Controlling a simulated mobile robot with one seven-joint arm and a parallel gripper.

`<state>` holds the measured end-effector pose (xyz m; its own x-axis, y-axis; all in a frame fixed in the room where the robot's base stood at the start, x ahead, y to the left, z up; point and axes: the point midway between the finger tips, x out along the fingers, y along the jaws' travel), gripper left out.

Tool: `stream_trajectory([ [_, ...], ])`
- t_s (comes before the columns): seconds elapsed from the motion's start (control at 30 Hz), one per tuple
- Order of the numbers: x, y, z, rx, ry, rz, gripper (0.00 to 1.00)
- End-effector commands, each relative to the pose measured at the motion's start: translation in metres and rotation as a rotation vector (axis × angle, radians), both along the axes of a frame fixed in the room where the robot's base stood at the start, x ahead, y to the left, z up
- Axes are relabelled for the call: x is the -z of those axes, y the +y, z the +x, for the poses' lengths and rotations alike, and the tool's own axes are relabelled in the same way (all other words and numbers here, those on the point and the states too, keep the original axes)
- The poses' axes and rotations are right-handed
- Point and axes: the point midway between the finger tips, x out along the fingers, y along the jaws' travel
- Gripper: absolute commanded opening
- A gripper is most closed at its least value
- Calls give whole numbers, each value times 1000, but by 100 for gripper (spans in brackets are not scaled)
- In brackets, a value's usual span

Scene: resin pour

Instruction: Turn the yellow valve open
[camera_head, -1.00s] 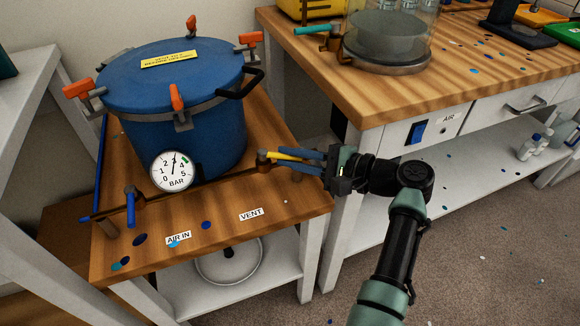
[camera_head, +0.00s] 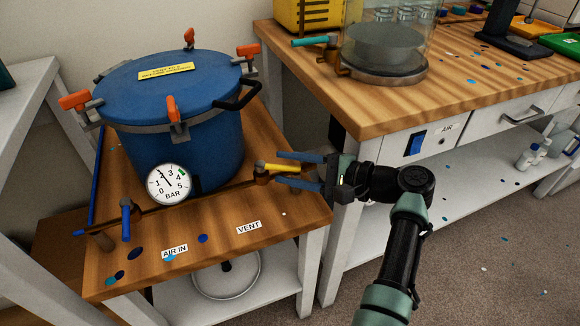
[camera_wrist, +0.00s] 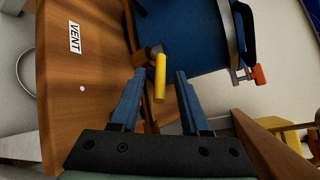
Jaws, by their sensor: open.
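The yellow valve handle (camera_head: 283,168) sticks out to the right from the brass valve body (camera_head: 261,175) at the right end of the pipe, above the VENT label (camera_head: 248,228). It points toward my gripper and looks roughly in line with the pipe. My gripper (camera_head: 279,169) is open, with its blue fingers apart on either side of the handle. In the wrist view the yellow handle (camera_wrist: 160,78) lies between the two fingers (camera_wrist: 159,84), with visible gaps on both sides. The pressure gauge (camera_head: 168,184) needle points up and left, near 2.
The blue pressure pot (camera_head: 185,140) stands on the wooden table behind the pipe. A blue-handled valve (camera_head: 126,220) is at the pipe's left end by the AIR IN label (camera_head: 174,252). A workbench (camera_head: 390,110) stands close behind my gripper on the right.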

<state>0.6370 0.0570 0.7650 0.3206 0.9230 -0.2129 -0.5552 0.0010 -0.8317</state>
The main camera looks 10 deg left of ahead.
Motion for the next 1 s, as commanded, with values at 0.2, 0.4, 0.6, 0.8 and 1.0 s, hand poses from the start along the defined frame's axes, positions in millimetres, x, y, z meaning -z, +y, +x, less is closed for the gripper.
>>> stream_trajectory([
  [0.2,-2,-7,-2,1,0,0,46],
  [0.4,-11,-40,-13,5,1,0,46],
  [0.6,-21,-81,-27,4,0,1,46],
  [0.8,-26,-110,-37,2,0,0,46],
  [1.0,-27,-120,-42,0,1,0,46],
])
